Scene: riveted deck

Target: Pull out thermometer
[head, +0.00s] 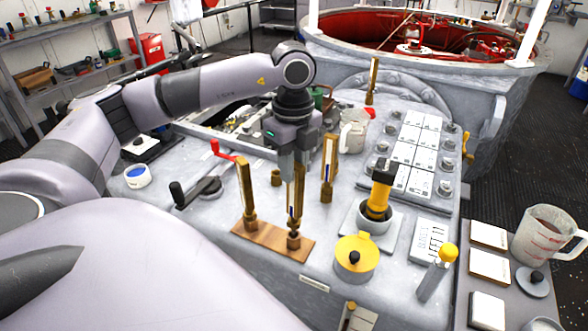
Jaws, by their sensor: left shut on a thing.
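A brass thermometer (295,212) with a blue mark on its face stands upright at the right end of a brown wooden board (262,240). My left gripper (294,174) comes down from above and is shut on its upper part, hiding the top. The thermometer's lower end meets a round brass fitting at the board; I cannot tell whether it is seated or raised. A similar brass thermometer (246,195) stands at the board's left end, and another (329,165) stands behind to the right. My right gripper is not in view.
A black-and-yellow handled part (379,190) in a cup and a yellow-lidded pot (355,258) stand to the right. A red-handled crank (222,151) is at the left. A label panel (412,150) lies behind. A measuring jug (546,235) stands at the far right.

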